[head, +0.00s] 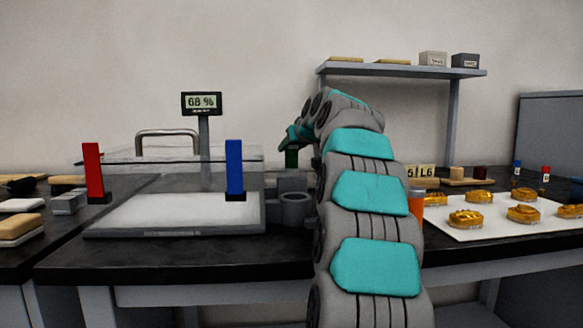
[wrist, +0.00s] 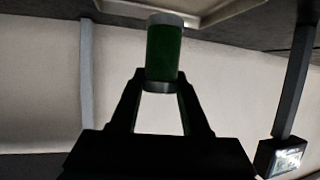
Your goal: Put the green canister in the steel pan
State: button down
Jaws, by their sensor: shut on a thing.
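The green canister (wrist: 164,52) has a pale end cap and is held between the two dark fingers of my gripper (wrist: 162,84) in the wrist view. In the head view a small dark green part of the canister (head: 291,158) shows below the bent end of my arm. It hangs in the air above a grey fitting with a round opening (head: 296,198), at the right side of the clear box. My gripper is mostly hidden there by my arm.
A white sheet (head: 500,222) with several gold pieces lies at right. A shelf (head: 400,71) is above.

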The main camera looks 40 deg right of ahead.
aim_at(294, 156)
jog(key=shift+f+b, duration=0.75)
jog(key=shift+f, duration=0.8)
jog(key=shift+f, duration=0.2)
jog(key=shift+c, duration=1.9)
grip_release()
jog(key=shift+r, duration=0.1)
jog(key=shift+r, duration=0.1)
jog(key=shift+s+r, duration=0.1)
jog(key=v, duration=1.2)
